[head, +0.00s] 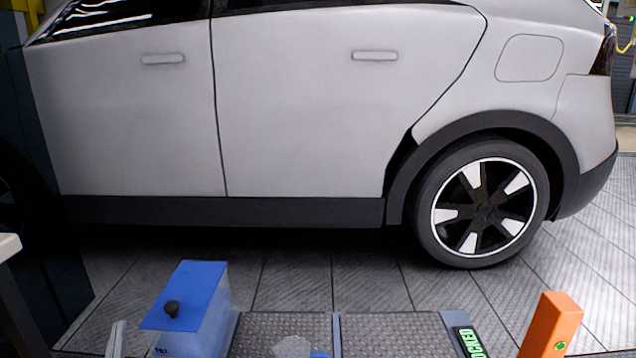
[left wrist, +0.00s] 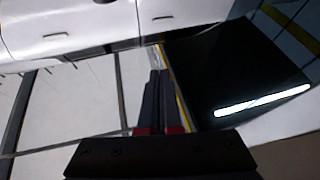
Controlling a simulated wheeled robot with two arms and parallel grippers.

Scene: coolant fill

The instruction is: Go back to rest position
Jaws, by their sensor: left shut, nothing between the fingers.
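My left gripper (left wrist: 159,76) shows in the left wrist view. Its two dark fingers, red at the base, lie together with nothing between them, clear of any object. I cannot make out its fingers in the head view. My right gripper is in neither view. A silver car (head: 290,110) stands side-on across the head view, with doors and fuel flap closed. Part of its body also shows at the top left of the left wrist view (left wrist: 95,20).
A blue-lidded translucent container (head: 190,295) with a black knob stands at the bottom left. Right of it are a ribbed metal deck (head: 385,335), a green-lit sign (head: 468,341) and an orange post (head: 550,325). Tiled floor lies bare before the car. A dark panel (left wrist: 225,75) shows in the wrist view.

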